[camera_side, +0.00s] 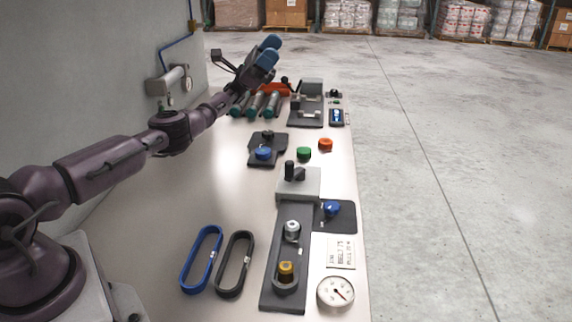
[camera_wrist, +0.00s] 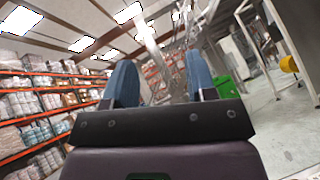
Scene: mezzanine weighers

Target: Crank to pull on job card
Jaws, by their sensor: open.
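The job card (camera_side: 341,252) lies flat at the right edge of the bench; it has a few printed lines, too small to read surely. A round dial gauge (camera_side: 336,291) with a needle is in front of it. A dark tension plate (camera_side: 272,265) carries a silver pulley (camera_side: 292,230) and a yellow-topped pulley (camera_side: 286,268). A grey block (camera_side: 300,184) with a black upright handle (camera_side: 290,170) stands at its far end; a blue knob (camera_side: 332,208) sits beside it. My gripper (camera_side: 266,50) is open, empty and raised high above the far bench; the wrist view shows its blue fingers apart (camera_wrist: 158,85).
A blue belt (camera_side: 188,270) and a black belt (camera_side: 222,275) lie left of the plate. A dark fixture with a blue knob (camera_side: 263,153), green (camera_side: 304,153) and orange (camera_side: 325,144) knobs, and several teal-ended cylinders (camera_side: 255,105) are farther back. The bench's middle left is clear.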

